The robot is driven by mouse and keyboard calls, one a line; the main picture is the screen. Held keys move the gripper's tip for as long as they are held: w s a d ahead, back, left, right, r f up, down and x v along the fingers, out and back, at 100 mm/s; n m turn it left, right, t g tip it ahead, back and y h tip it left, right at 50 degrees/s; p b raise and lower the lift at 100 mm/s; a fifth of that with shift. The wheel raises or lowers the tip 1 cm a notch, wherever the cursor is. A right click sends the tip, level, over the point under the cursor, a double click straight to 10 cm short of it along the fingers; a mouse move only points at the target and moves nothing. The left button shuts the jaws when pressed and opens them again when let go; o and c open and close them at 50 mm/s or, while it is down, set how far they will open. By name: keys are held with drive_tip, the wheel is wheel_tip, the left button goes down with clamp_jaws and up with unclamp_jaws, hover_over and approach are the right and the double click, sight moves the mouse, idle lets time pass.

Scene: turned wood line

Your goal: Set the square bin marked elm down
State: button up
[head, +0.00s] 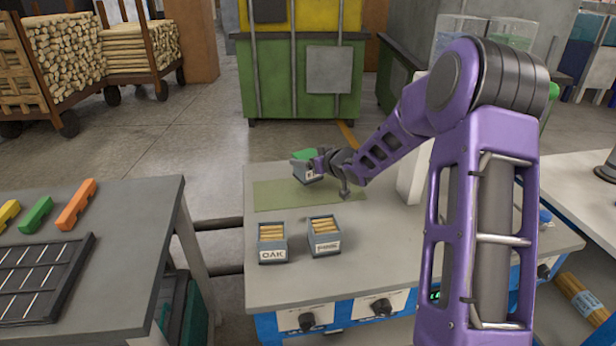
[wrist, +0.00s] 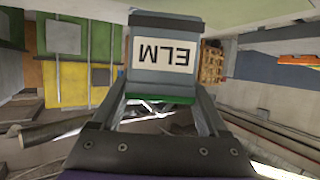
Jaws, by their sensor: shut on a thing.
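The square bin marked elm (wrist: 166,22) is grey with a white label reading ELM, which appears upside down in the wrist view. My gripper (wrist: 163,100) is shut on this bin, a finger on each side of it. In the head view the elm bin (head: 306,174) is at the end of my purple arm, over the greenish mat (head: 270,197) on the grey bench. Something green shows at the bin there. I cannot tell whether the bin touches the mat.
A bin marked OAK (head: 272,255) and another labelled bin (head: 324,248), both holding wooden pieces, stand on the bench (head: 380,258) in front of the mat. A dark table (head: 120,240) with a black rack (head: 42,282) is at left.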

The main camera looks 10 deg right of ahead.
sight(308, 172)
drive_tip(key=shift+f+b, duration=0.4)
drive_tip(key=shift+f, duration=1.45)
drive_tip(key=shift+f, duration=0.2)
drive_tip(key=o, duration=1.6)
drive_tip(key=shift+c, duration=0.2)
drive_tip(key=shift+s+d+r, duration=0.1)
drive_tip(key=shift+s+r, duration=0.05)
drive_tip(key=shift+r, duration=0.15)
drive_tip(key=p+v, duration=0.1)
drive_tip(key=v, duration=1)
drive_tip(key=shift+s+p, duration=0.3)
drive_tip(key=shift+p, duration=0.05)
drive_tip(key=shift+d+r, duration=0.1)
